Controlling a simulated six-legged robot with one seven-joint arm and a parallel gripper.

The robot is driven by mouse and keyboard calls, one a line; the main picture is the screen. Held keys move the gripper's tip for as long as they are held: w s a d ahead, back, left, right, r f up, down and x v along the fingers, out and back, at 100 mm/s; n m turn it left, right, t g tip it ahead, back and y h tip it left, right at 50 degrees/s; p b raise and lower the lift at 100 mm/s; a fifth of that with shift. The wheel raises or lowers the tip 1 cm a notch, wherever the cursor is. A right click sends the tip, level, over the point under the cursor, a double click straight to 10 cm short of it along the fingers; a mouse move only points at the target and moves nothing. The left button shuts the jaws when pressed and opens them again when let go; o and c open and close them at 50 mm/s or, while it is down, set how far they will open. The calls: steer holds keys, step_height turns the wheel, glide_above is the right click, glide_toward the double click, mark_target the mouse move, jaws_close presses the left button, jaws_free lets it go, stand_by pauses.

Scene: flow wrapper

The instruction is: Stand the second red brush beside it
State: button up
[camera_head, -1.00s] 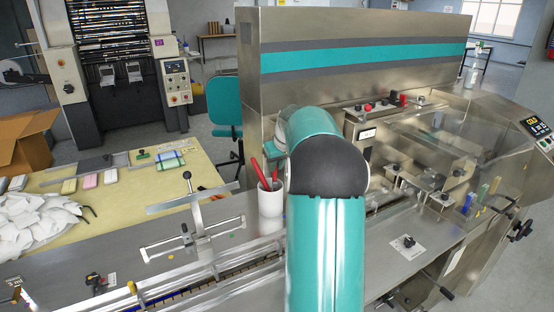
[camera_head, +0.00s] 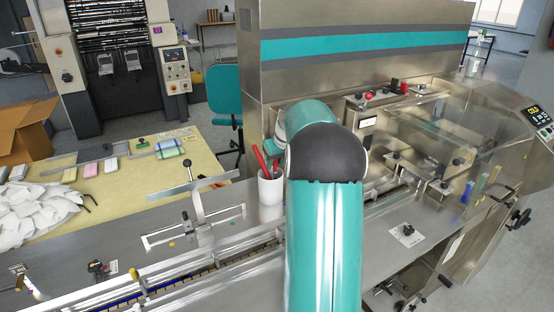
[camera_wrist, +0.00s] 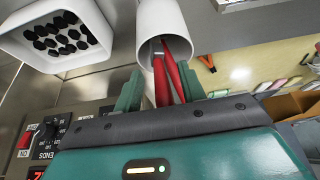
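A white cup (camera_head: 270,196) stands on the machine's steel deck, left of my arm in the head view. Two red brushes lean in it; one red handle (camera_head: 259,160) shows clearly there, and the other is partly hidden by my gripper. In the wrist view the cup (camera_wrist: 160,22) is at the top, with the red handles (camera_wrist: 162,80) rising from its mouth toward my gripper (camera_wrist: 159,88). The two teal fingers are apart, with the handles showing between them. A gap shows between the left finger and the handles; contact on the right is unclear.
A white holder (camera_wrist: 100,45) with black cells is close to the cup in the wrist view. A metal bracket with a black knob (camera_head: 188,162) stands left of the cup. The tall steel housing (camera_head: 300,90) rises behind. A cream table (camera_head: 120,190) lies left.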

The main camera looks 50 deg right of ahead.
steer(key=v, duration=1.4)
stand_by(0.7)
steer(key=a+r+n, duration=0.1)
steer(key=a+r, duration=0.2)
steer(key=a, duration=1.2)
steer(key=s+a+f+n, duration=0.1)
steer(key=s+a, duration=0.4)
steer(key=a, duration=0.6)
steer(key=s+a+f, duration=0.2)
steer(key=s+a, duration=0.4)
steer(key=a, duration=0.5)
steer(key=shift+s+a+f+n+t+y, duration=0.2)
steer(key=shift+a+n+t+y, duration=0.2)
steer(key=shift+n+y, duration=0.3)
steer(key=shift+n, duration=0.1)
steer(key=s+a+f, duration=0.1)
steer(key=s+a, duration=0.1)
steer(key=s+a+f, duration=0.1)
steer(key=s+f, duration=0.1)
steer(key=s, duration=0.1)
steer(key=s+a+f, duration=0.2)
steer(key=shift+s+a+f, duration=0.1)
steer(key=shift+s+a, duration=0.1)
steer(key=shift+a, duration=0.15)
